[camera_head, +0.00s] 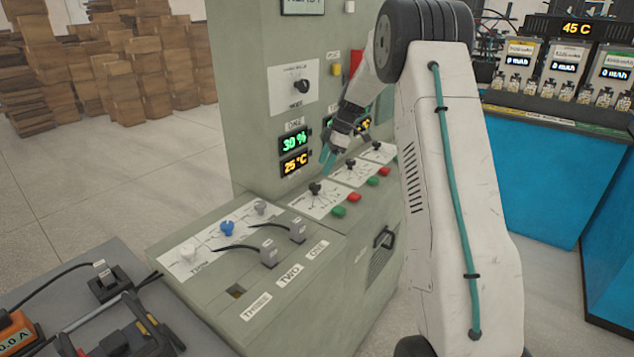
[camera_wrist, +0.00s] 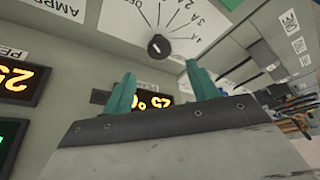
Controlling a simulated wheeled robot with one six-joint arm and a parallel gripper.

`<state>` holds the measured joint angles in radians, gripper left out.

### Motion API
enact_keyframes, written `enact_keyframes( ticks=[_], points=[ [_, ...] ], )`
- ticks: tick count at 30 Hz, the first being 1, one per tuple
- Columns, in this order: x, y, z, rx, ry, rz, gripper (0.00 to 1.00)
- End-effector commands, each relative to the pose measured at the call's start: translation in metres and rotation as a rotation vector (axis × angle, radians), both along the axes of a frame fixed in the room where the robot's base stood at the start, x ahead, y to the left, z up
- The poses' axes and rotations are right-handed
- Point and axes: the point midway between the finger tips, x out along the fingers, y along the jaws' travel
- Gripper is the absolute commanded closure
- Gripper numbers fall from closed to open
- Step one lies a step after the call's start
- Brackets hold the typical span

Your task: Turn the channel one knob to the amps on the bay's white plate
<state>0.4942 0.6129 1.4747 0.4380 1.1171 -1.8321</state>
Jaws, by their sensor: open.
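In the head view, three black knobs sit on white dial plates along the sloped console; the nearest knob (camera_head: 315,188) is on the nearest plate (camera_head: 322,206), below the display column marked ONE. My gripper (camera_head: 343,143) is open and empty above and behind that knob, apart from it. In the wrist view a black knob (camera_wrist: 158,46) with a pale pointer line sits on a dial marked OFF and several amp values, beyond my teal fingertips (camera_wrist: 160,82). I cannot tell which channel this is. White label plates ONE (camera_head: 317,251), TWO (camera_head: 290,274) and THREE (camera_head: 256,306) show no readable amps.
Green (camera_head: 339,211) and red (camera_head: 355,197) buttons sit beside the dials. The upright cabinet (camera_head: 240,90) stands close behind my gripper. A blue bench (camera_head: 540,180) is at right.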

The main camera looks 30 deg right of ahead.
Motion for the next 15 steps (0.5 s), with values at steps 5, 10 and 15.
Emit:
enact_keyframes(
  ticks=[5, 10, 15],
  points=[
    [0.004, 0.007, -0.022, 0.002, 0.0, 0.005, 0.42],
    [0.008, 0.017, -0.048, 0.003, 0.001, 0.004, 0.42],
    [0.012, 0.024, -0.066, 0.001, -0.001, 0.004, 0.42]
  ],
)
